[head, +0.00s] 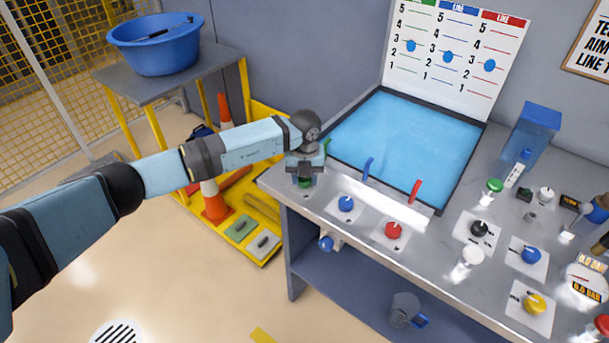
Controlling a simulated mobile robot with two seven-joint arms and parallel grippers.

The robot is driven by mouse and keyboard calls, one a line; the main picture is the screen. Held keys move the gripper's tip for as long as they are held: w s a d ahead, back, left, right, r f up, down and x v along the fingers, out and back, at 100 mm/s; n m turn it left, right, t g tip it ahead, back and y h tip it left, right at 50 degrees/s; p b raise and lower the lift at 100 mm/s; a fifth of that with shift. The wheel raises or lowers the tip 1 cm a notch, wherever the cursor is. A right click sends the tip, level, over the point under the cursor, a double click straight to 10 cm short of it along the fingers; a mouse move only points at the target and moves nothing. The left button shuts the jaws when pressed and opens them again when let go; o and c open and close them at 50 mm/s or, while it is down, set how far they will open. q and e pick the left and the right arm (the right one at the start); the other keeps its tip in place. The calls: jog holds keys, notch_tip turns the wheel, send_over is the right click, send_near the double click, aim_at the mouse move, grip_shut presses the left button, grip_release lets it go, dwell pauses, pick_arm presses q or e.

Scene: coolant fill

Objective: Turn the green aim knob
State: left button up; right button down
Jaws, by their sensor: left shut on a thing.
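The green aim knob (305,182) is at the left end of the bench's front row, mostly hidden under my left gripper. My left gripper (305,176) points down over it and is shut on it. A blue knob (346,203) and a red knob (393,230) sit on white plates to its right. Behind them stand a green spout (326,147), partly hidden by my arm, a blue spout (368,168) and a red spout (415,190) at the edge of the blue pool (405,137). My right gripper is not in view.
A board (455,50) with numbered scales and blue markers stands behind the pool. More knobs, such as a black one (479,228) and a yellow one (535,303), crowd the bench's right side. A blue basin (155,45) rests on a side table at the left.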

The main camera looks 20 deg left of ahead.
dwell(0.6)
pick_arm(q)
jog(key=o, duration=0.9)
notch_tip(320, 180, up, 14)
jog(key=shift+f+b, duration=0.1)
jog(key=shift+b, duration=0.25)
